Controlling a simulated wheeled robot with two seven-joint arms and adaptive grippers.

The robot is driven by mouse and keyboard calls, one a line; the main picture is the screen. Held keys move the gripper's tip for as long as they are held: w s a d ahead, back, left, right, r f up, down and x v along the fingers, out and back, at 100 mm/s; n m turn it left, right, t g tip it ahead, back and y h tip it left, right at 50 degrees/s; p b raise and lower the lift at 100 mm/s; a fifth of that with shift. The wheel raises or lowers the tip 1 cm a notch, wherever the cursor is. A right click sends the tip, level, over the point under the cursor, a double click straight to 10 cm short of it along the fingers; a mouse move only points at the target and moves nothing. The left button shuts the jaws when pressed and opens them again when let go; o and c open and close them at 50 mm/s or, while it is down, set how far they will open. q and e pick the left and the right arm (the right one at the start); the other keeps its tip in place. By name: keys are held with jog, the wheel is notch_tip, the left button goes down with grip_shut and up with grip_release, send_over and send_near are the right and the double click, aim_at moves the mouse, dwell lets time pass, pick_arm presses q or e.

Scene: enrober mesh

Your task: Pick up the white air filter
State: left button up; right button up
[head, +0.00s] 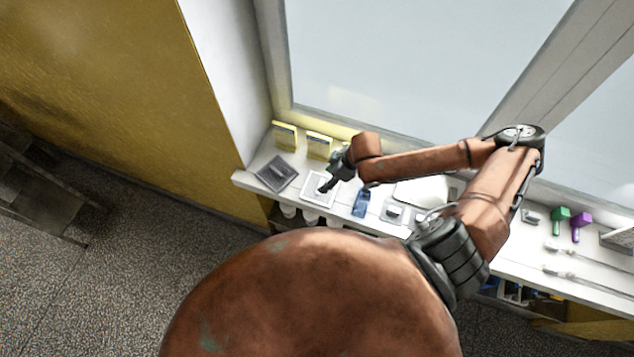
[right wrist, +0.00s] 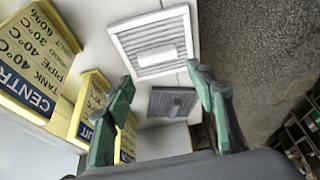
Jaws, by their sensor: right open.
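In the right wrist view the white air filter (right wrist: 150,38) shows at the top middle, just beyond the fingertips. My right gripper (head: 326,185) is over the filter in the head view and hides part of it. In the right wrist view my right gripper (right wrist: 160,74) has its green fingers apart, with nothing held between them. My left gripper is in neither view.
A dark grey filter (head: 276,174) lies left of the white one. Yellow signs (head: 285,136) stand behind them by the window. A blue item (head: 361,204) and a small pale device (head: 394,212) lie to the right. The shelf's front edge is close to the filter.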

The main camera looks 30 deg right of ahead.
aim_at(309, 192)
jog(key=shift+w+d+f, duration=0.1)
jog(key=shift+d+f, duration=0.05)
jog(key=shift+f, duration=0.2)
jog(key=shift+x, duration=0.8)
jog(key=shift+f, duration=0.4)
jog(key=x, duration=0.3)
jog(key=shift+f+p, duration=0.3)
jog(key=shift+f, duration=0.45)
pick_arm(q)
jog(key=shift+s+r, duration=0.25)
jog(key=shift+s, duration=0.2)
pick_arm(e)
jog(key=c, duration=0.8)
jog(key=shift+r, duration=0.1)
jog(key=shift+c, duration=0.2)
